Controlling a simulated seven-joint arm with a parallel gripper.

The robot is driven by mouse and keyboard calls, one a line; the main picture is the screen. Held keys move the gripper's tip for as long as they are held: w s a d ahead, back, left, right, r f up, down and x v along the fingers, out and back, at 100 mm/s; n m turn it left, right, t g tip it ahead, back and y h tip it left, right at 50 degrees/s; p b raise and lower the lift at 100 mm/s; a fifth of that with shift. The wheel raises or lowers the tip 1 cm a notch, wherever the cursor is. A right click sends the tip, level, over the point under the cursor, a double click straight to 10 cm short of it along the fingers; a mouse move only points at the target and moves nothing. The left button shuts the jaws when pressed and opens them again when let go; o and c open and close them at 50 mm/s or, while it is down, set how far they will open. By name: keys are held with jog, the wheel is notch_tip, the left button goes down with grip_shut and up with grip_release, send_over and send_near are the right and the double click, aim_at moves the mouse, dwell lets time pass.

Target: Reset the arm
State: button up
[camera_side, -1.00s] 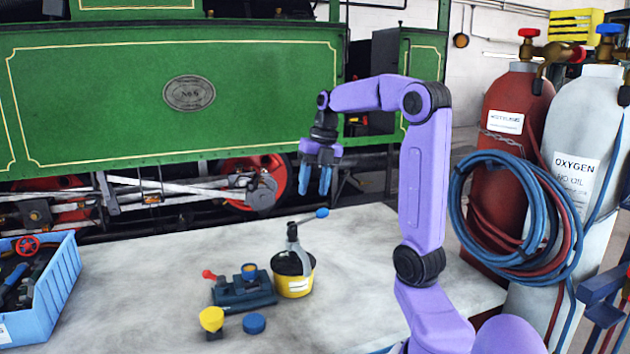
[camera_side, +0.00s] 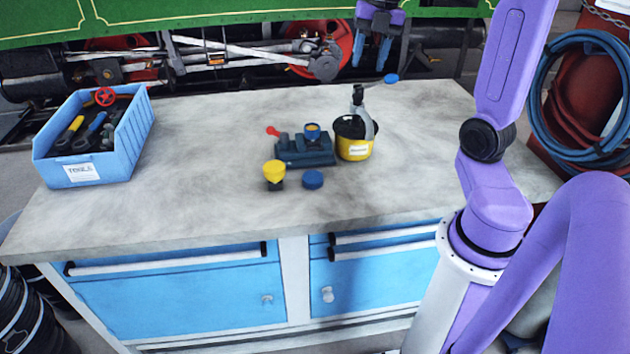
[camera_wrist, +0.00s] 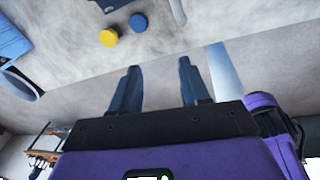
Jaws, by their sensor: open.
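That view also shows a yellow knob (camera_wrist: 108,38) and a blue cap (camera_wrist: 138,22) on the grey bench top.
A dark blue block fixture (camera_side: 305,155) with red and blue knobs stands beside the pot. A blue tool crate (camera_side: 95,160) is on the left. Hoses and a red cylinder stand at right. The bench's left-middle is clear.

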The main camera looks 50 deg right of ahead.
jog(key=s+a+f+m+g, duration=0.1)
jog(key=s+a+f+m, duration=0.2)
jog(key=a, duration=0.5)
jog(key=s+a+f+m, duration=0.3)
jog(key=a, duration=0.6)
jog(key=s+a+f+m, duration=0.2)
jog(key=s+m, duration=0.1)
jog(key=s, duration=0.3)
jog(key=s+a+f+m+h, duration=0.1)
jog(key=s+a+f+m, duration=0.2)
jog(key=s, duration=0.3)
jog(key=shift+s+a, duration=0.3)
